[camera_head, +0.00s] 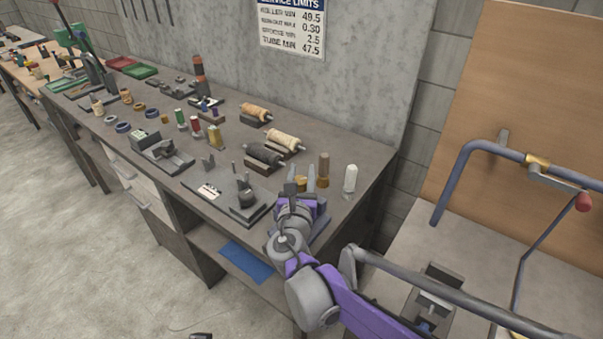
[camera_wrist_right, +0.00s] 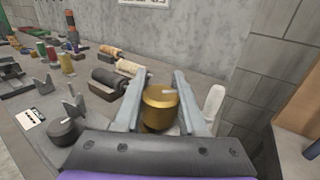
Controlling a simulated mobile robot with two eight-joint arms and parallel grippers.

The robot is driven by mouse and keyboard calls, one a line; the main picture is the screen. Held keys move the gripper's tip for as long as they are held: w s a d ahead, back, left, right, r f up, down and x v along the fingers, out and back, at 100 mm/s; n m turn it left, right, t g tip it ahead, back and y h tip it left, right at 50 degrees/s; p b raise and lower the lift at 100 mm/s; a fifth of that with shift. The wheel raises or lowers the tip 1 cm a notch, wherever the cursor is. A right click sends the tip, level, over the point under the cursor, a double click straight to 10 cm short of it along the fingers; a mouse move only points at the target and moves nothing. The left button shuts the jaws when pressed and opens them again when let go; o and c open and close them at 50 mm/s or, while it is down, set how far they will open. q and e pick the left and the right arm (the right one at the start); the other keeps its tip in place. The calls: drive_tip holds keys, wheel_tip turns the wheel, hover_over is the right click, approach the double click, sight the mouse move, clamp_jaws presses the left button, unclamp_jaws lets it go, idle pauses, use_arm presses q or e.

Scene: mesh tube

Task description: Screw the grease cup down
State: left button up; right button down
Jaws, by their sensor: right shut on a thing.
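The brass grease cup (camera_wrist_right: 160,108) is between the two fingers of my right gripper (camera_wrist_right: 159,82) in the right wrist view, with a light mark on its top. What is under the cup is hidden by the gripper. My left gripper is not in view.
A brown and tan cylinder (camera_head: 323,170) and a white bottle (camera_head: 349,180) stand close to the right of the gripper. Rollers on stands (camera_head: 265,153) lie behind it. A dark fixture (camera_head: 244,200) is to its left on the bench (camera_head: 373,162).

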drive_tip(key=shift+m+h, duration=0.3)
drive_tip(key=shift+h, duration=0.2)
drive_tip(key=m+g+h, duration=0.1)
drive_tip(key=m+h, duration=0.1)
drive_tip(key=h, duration=0.1)
drive_tip(key=d+m+g+h, duration=0.1)
drive_tip(key=m+h, duration=0.1)
drive_tip(key=h, duration=0.1)
drive_tip(key=shift+s+m+g+h, duration=0.15)
drive_tip(key=shift+m+g+h, duration=0.15)
drive_tip(key=shift+s+d+m+g+h+p, duration=0.15)
drive_tip(key=shift+d+m+g+h, duration=0.05)
drive_tip(key=shift+m+g+h, duration=0.6)
drive_tip(key=shift+s+d+m+g+h+p, duration=0.1)
drive_tip(key=shift+d+m+g+h+p, duration=0.1)
drive_tip(key=shift+m+g+h, duration=0.55)
drive_tip(key=shift+s+d+m+g+h+p, duration=0.15)
drive_tip(key=shift+m+g+h, duration=0.45)
drive_tip(key=shift+h, duration=0.35)
drive_tip(key=shift+g, duration=0.25)
drive_tip(key=shift+c, duration=2.3)
unclamp_jaws()
drive_tip(key=v, duration=1.1)
drive_tip(key=shift+b, duration=0.3)
drive_tip(key=shift+d+f, duration=0.1)
drive_tip(key=shift+f, duration=0.05)
